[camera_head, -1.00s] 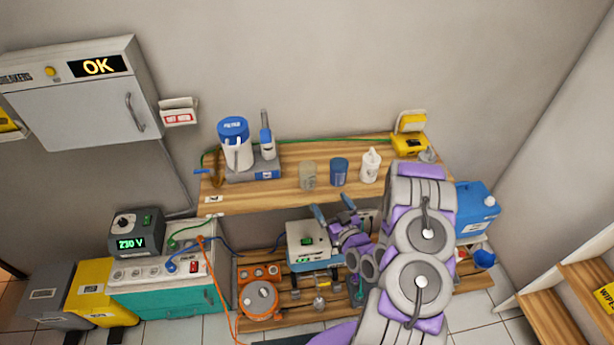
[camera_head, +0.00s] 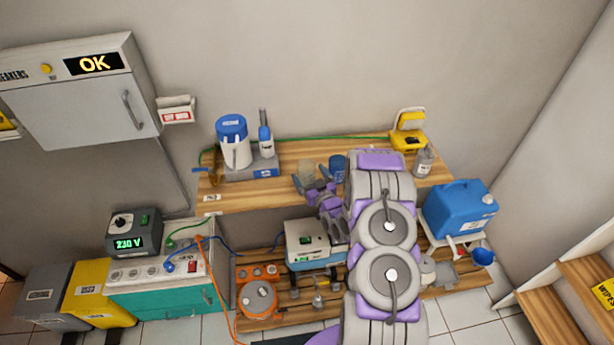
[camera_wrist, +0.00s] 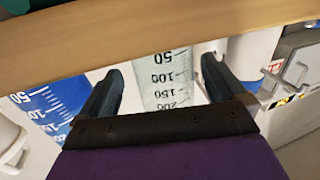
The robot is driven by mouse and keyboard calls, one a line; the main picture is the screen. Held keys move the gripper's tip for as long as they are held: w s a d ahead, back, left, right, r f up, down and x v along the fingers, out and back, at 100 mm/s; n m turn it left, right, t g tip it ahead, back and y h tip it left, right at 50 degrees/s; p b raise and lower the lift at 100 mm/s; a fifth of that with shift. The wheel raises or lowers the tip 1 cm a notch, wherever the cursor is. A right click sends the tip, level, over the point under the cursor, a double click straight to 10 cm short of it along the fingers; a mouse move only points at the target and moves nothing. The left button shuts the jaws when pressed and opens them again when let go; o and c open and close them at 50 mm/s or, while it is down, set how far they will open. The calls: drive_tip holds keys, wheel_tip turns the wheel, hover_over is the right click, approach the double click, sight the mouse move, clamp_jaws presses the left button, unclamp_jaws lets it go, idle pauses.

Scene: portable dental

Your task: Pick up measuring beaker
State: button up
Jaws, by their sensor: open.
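A clear, pale-greenish measuring beaker (camera_head: 306,168) with dark volume marks stands on the wooden upper shelf (camera_head: 260,197). My gripper (camera_head: 317,174) is at its near side and partly hides it in the head view. In the wrist view, which looks upside down, my open gripper (camera_wrist: 162,75) has one finger on each side of the beaker (camera_wrist: 166,85), and its marks up to 200 show between them. Light shows between the fingers and the beaker, so it is not gripped. A blue cup (camera_head: 338,163) stands just right of it, and its white scale shows in the wrist view (camera_wrist: 55,105).
A white jug with a blue lid (camera_head: 232,142) stands left on the shelf, beside a grey-blue device (camera_head: 255,170). A yellow box (camera_head: 408,139) and a grey bottle (camera_head: 424,160) stand at the right end. A blue canister (camera_head: 460,208) is right of my arm.

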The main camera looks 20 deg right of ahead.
sight(303, 167)
drive_tip(key=w, duration=0.2)
drive_tip(key=shift+w+a, duration=0.3)
drive_tip(key=shift+w, duration=0.05)
drive_tip(key=shift+w+d, duration=0.15)
drive_tip(key=shift+w, duration=0.35)
drive_tip(key=shift+d, duration=0.15)
drive_tip(key=shift+c, duration=0.4)
drive_tip(key=shift+c, duration=0.7)
drive_tip(key=c, duration=0.8)
